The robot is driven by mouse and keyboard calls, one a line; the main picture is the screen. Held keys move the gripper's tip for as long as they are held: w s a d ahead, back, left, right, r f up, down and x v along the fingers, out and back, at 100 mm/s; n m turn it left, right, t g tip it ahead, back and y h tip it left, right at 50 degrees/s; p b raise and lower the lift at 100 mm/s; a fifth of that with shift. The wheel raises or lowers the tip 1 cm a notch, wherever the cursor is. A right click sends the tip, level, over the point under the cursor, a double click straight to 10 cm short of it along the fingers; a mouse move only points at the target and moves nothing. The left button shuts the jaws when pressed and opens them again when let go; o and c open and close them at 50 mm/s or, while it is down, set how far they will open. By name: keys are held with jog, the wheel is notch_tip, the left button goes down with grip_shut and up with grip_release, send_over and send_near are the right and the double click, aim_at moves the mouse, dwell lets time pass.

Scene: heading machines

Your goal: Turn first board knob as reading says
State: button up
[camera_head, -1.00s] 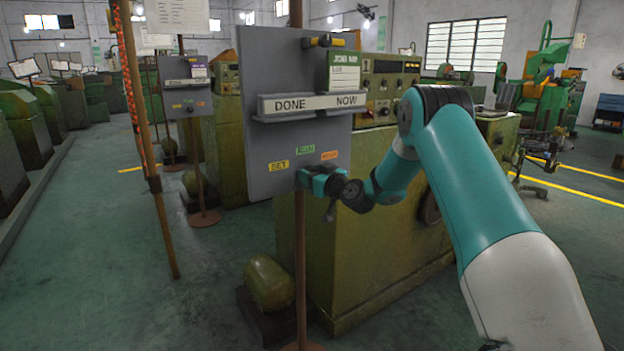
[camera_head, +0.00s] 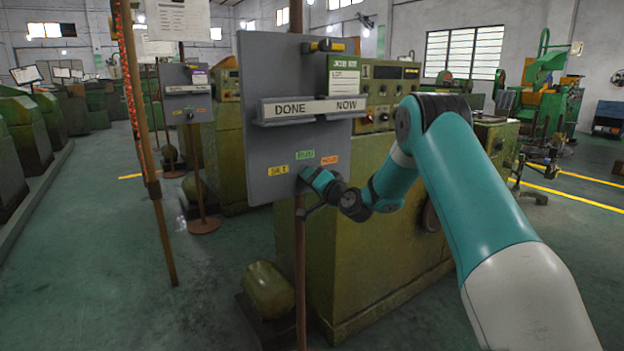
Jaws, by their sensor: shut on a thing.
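The first board (camera_head: 262,85) is a grey panel on a brown post, with a shelf strip reading "DONE" and "NOW" (camera_head: 312,110). Low on it are a yellow label that seems to read "SET" (camera_head: 278,170), a green label (camera_head: 304,154), probably "RUN", and an orange label (camera_head: 329,160) too small to read. My gripper (camera_head: 306,177) is at the board's lower edge, just below the labels, shut on the knob. The knob is hidden behind the gripper, so its pointing direction cannot be seen.
A second grey board (camera_head: 187,92) with similar labels stands behind left. A green machine (camera_head: 375,250) stands close behind the first board. A leaning brown pole (camera_head: 150,190) with an orange chain is at the left. Green floor is open at the front left.

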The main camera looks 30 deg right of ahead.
jog(key=shift+m+h+p, duration=0.5)
jog(key=shift+m+p, duration=2.65)
jog(key=shift+m, duration=2.45)
jog(key=o, duration=0.9)
jog(key=s+b, duration=0.4)
jog(key=s, duration=0.1)
jog(key=s+b, duration=0.4)
jog(key=s, duration=0.2)
jog(key=s+f+b, duration=0.1)
jog(key=s+b, duration=0.4)
jog(key=s, duration=0.1)
jog(key=shift+s, duration=0.2)
